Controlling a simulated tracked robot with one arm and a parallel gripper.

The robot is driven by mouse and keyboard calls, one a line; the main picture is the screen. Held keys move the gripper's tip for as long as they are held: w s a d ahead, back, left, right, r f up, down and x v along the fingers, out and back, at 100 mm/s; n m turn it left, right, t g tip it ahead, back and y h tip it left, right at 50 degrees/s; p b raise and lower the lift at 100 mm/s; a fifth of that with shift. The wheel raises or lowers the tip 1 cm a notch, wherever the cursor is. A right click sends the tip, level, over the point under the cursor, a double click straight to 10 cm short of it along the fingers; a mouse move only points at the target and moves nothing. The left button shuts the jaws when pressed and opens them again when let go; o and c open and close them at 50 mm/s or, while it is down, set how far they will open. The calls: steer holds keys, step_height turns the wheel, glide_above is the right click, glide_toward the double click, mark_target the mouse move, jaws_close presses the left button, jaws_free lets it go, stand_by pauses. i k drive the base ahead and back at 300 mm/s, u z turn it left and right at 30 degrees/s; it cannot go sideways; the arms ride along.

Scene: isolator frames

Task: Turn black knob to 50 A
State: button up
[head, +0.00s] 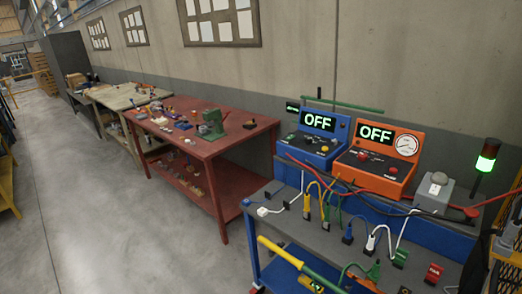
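An orange box (378,158) stands on the blue bench at the right, with a display reading OFF and a round white dial gauge (406,145). Its sloped front carries a small round control (362,156) and a red one, too small to read. A blue box (315,138) stands to its left, also with a display reading OFF and small controls on its front. I cannot tell which control is the black knob, and no 50 A marking is legible. My gripper is not in view.
The blue bench (292,226) holds several coloured cables and plugs, a grey box (435,188) and a lit green beacon (486,157). A red table (200,147) stands to the left. The floor at left is clear.

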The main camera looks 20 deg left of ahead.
mark_target(308, 139)
steer(key=u, duration=1.05)
steer(key=i, duration=1.75)
steer(key=z, duration=0.4)
steer(key=i, duration=1.3)
steer(key=z, duration=0.85)
steer(key=i, duration=0.3)
steer(key=z, duration=0.2)
